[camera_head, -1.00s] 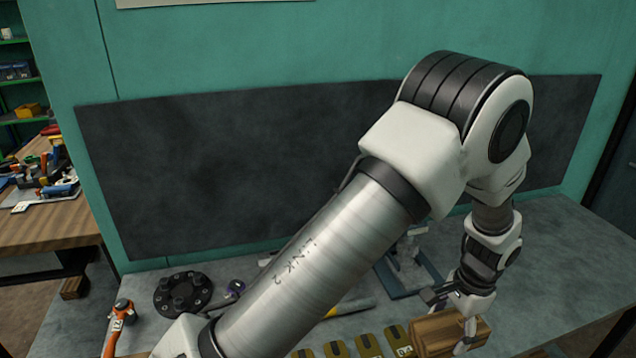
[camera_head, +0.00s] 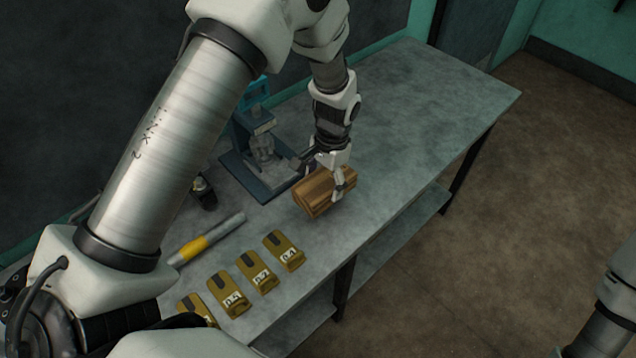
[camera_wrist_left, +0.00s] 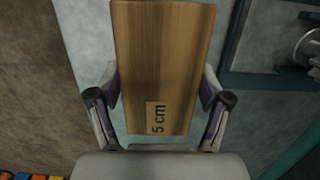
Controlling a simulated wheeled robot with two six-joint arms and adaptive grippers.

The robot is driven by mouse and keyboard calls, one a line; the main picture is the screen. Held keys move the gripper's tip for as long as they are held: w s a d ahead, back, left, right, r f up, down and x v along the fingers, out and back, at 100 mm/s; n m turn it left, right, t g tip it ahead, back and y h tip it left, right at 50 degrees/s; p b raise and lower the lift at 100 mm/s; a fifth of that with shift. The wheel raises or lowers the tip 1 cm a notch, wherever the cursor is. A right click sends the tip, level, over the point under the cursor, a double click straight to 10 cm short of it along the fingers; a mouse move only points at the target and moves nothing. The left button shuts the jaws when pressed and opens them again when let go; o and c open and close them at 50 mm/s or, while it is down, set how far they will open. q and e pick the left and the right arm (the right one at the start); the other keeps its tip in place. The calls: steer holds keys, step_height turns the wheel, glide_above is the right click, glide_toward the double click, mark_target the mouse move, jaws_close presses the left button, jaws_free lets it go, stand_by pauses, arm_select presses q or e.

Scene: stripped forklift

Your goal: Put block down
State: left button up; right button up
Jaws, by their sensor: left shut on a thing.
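The wooden block (camera_head: 318,196) is at the front edge of the grey workbench in the head view. My left gripper (camera_head: 340,182) is shut on it from above. In the left wrist view the block (camera_wrist_left: 162,60) fills the space between the two fingers of my left gripper (camera_wrist_left: 160,108), with a "5 cm" label at its near end. I cannot tell whether the block's underside touches the bench top (camera_head: 420,110). My right gripper is not in view; part of my right arm shows at the lower right of the head view.
A blue-based vise-like tool (camera_head: 262,160) stands just left of the block. Several olive labelled pouches (camera_head: 284,250) lie along the front edge, with a grey and yellow cylinder (camera_head: 205,240) behind them. The bench right of the block is clear. Open floor lies beyond the front edge.

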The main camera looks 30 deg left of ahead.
arm_select(q)
steer(key=shift+s+f, duration=0.1)
steer(key=shift+f, duration=1.85)
steer(key=shift+f, duration=0.1)
steer(key=o, duration=1.4)
steer(key=shift+c, duration=0.2)
